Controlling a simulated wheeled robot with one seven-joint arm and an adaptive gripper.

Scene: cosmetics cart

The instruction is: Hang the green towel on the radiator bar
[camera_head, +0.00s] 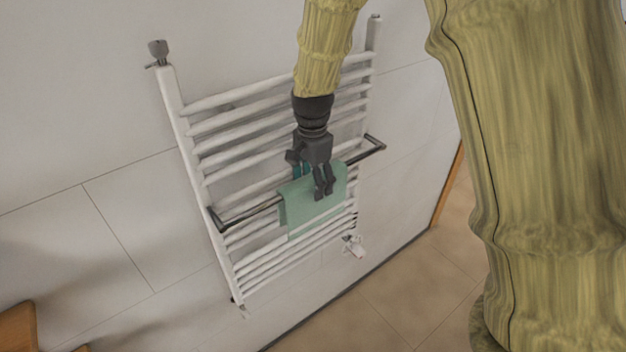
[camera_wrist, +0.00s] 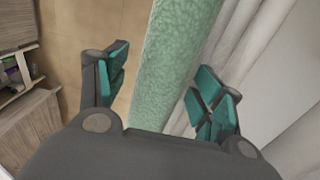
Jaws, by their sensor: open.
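The green towel (camera_head: 302,212) hangs draped over the dark radiator bar (camera_head: 243,212), on its middle to right part, in the head view. The bar runs across the front of the white radiator (camera_head: 172,95). My gripper (camera_head: 312,180) is at the towel's top edge, in front of the bar, and hides part of both. In the wrist view the towel (camera_wrist: 172,60) passes as a folded strip between the open teal-padded fingers of my gripper (camera_wrist: 160,90), with gaps on both sides. The bar is not clearly visible in the wrist view.
The radiator is mounted on a pale tiled wall (camera_head: 60,230). The brown floor (camera_head: 385,300) below is clear. In the wrist view, a wooden cabinet (camera_wrist: 35,115) with small items stands at the left. A wooden piece (camera_head: 18,325) shows at the head view's lower left.

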